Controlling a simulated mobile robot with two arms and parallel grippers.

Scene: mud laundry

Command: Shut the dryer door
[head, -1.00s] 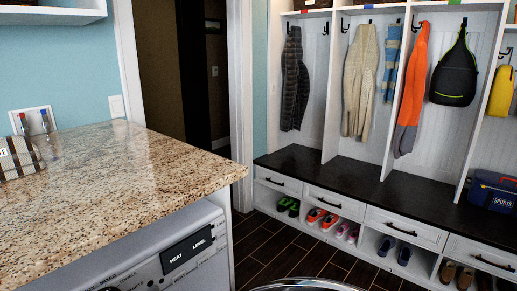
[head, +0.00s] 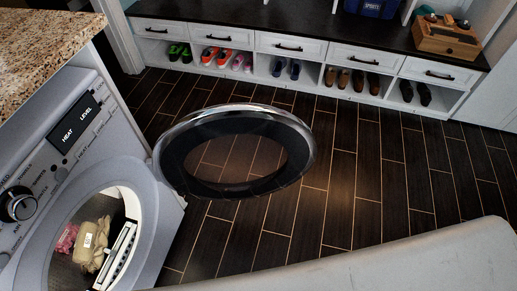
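The dryer (head: 135,180) stands at the left under the granite counter, its control panel facing the room. Its round door (head: 295,128), with a chrome rim and dark see-through glass, is swung wide open to the right over the floor. The drum opening is uncovered. Inside lie a beige bundle (head: 93,243) with a small label and a pink cloth (head: 67,238). Neither of my grippers shows in the head view.
The granite counter (head: 40,35) juts out above the dryer at the upper left. A white bench with a dark top (head: 280,27) and shoe cubbies runs along the back. A wooden box (head: 447,38) sits on it. Dark plank floor is clear between bench and door. A pale grey surface crosses the lower right.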

